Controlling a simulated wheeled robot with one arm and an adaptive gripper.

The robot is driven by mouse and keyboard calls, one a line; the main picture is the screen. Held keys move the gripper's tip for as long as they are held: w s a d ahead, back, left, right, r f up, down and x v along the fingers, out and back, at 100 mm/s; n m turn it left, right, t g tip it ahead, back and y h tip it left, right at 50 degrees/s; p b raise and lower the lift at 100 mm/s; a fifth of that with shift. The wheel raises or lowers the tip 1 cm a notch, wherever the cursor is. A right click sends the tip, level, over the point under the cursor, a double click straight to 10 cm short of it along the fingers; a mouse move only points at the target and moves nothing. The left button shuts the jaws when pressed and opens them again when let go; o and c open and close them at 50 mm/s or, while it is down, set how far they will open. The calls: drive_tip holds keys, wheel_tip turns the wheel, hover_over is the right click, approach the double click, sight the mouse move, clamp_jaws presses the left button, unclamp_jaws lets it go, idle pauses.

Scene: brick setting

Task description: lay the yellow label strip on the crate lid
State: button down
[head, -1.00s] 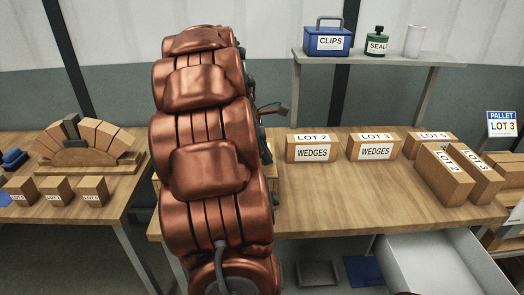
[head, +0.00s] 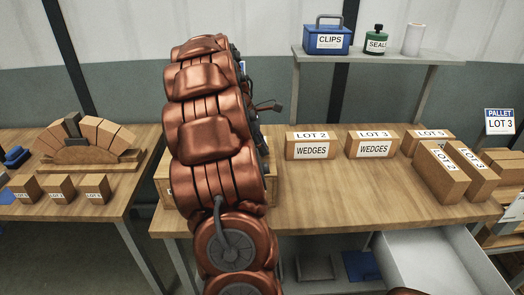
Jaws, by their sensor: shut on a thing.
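My copper-coloured arm (head: 210,140) fills the left middle of the head view and hides what is behind it. My gripper is hidden behind the arm, and I cannot see what it holds. No yellow label strip shows. A light wooden box edge (head: 163,182) peeks out to the left of the arm on the main table; it may be the crate, but its lid is hidden. A small dark part (head: 268,106) juts out at the arm's right; I cannot tell what it belongs to.
The main table (head: 350,205) is clear in front of the LOT 2 wedges box (head: 311,151) and LOT 3 wedges box (head: 372,150). More labelled boxes (head: 441,177) stand at its right. A shelf (head: 385,55) holds a blue CLIPS box (head: 327,41). An open drawer (head: 430,260) juts out below.

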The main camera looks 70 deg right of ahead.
drive_tip(key=shift+f+p, duration=0.3)
drive_tip(key=shift+f, duration=0.75)
drive_tip(key=shift+f, duration=0.1)
drive_tip(key=c, duration=1.2)
unclamp_jaws()
drive_tip(key=b+v, duration=0.2)
drive_tip(key=v, duration=1)
drive_tip(key=shift+a, duration=0.1)
